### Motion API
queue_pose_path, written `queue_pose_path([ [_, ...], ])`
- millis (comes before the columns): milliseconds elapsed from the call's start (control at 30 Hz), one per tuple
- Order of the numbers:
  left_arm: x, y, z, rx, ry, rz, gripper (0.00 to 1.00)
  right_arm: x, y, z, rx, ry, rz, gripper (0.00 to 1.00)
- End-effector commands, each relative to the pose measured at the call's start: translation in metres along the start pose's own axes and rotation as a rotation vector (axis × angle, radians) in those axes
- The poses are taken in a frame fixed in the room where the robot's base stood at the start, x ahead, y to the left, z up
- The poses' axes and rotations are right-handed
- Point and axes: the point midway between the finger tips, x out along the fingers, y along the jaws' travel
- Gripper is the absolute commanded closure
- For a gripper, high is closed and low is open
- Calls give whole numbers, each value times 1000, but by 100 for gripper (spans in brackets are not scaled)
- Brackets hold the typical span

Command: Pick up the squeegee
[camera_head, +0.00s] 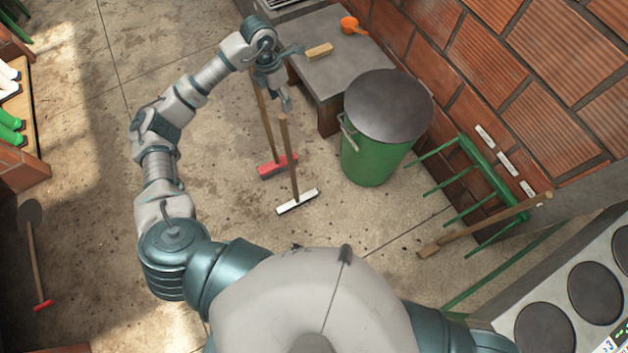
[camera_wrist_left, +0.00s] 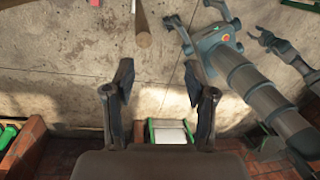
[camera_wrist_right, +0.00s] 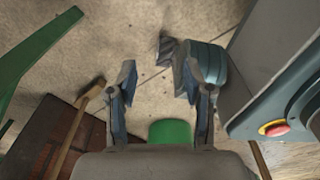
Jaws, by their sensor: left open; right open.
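Two long-handled tools stand on the floor in the head view. One has a white head with a dark edge (camera_head: 297,202) and looks like the squeegee; the other has a red head (camera_head: 277,166). Both wooden handles rise toward my left gripper (camera_head: 287,78), which is open. In the left wrist view, a round wooden handle end (camera_wrist_left: 143,40) lies beyond the open fingers (camera_wrist_left: 160,85), not between them; I cannot tell whose handle it is. My right gripper (camera_wrist_right: 157,82) is open and empty in the right wrist view and is not visible in the head view.
A green bin with a grey lid (camera_head: 388,107) stands right of the tools. A grey table (camera_head: 325,75) with a brush (camera_head: 319,51) and an orange scoop (camera_head: 351,25) is behind. A green wall rack (camera_head: 487,165) and a stove (camera_head: 570,290) are at right.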

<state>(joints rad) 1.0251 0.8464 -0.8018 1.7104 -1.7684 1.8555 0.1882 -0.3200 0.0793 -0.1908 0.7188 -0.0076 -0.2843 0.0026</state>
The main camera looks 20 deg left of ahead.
Motion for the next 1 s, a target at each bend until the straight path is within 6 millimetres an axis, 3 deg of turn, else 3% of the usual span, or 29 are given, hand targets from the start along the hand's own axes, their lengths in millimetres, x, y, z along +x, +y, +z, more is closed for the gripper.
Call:
queue_pose_path([
  [67, -15, 14, -12, -3, 30, 102, 44, 2, 0, 2, -1, -2, 0, 49],
  [167, -16, 20, -17, -7, 49, 147, 44, 2, 1, 2, -1, -2, -1, 49],
  [600, 80, 34, -18, -7, 51, 140, 44, 1, 1, 13, -3, -10, 0, 49],
  [1000, 115, 36, -15, -6, 50, 139, 44, -1, 0, 18, -3, -11, -2, 49],
])
